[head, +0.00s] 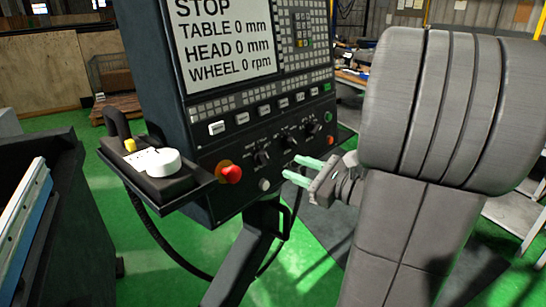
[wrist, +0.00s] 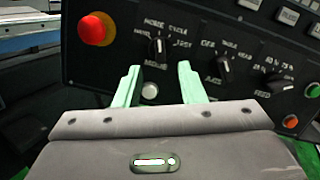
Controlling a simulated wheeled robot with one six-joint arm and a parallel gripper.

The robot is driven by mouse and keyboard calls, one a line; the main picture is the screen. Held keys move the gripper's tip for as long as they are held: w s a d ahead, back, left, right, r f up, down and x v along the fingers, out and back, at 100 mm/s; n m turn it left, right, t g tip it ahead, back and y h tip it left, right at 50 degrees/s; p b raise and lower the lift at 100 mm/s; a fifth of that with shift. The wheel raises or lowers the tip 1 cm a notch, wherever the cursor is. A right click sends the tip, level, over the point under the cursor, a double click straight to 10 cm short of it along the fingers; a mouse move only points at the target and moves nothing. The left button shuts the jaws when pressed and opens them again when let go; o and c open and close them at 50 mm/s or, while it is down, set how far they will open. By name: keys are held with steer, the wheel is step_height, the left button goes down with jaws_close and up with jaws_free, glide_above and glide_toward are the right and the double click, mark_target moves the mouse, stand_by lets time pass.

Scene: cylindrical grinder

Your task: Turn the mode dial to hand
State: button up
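The mode dial is the leftmost of three black knobs on the lower control panel; it shows in the wrist view (wrist: 157,49) and in the head view (head: 262,157). Small labels surround it; I cannot read them surely. Its white mark points roughly up in the wrist view. My gripper (head: 291,166) has two pale green fingers, spread apart with nothing between them. In the wrist view my gripper (wrist: 158,68) is below the dial, which lies just beyond the gap between the fingertips. The fingers appear apart from the dial.
A red emergency button (wrist: 95,30) is left of the dial. The axis knob (wrist: 224,66) and feed knob (wrist: 280,84) are to its right. A pale round button (wrist: 149,91) sits below the dial. A side tray with a white handwheel (head: 162,162) juts out at left.

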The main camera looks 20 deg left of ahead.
mark_target(268, 157)
steer(key=p+x, duration=0.1)
steer(key=x, duration=0.7)
steer(key=shift+a, duration=0.2)
jaws_close()
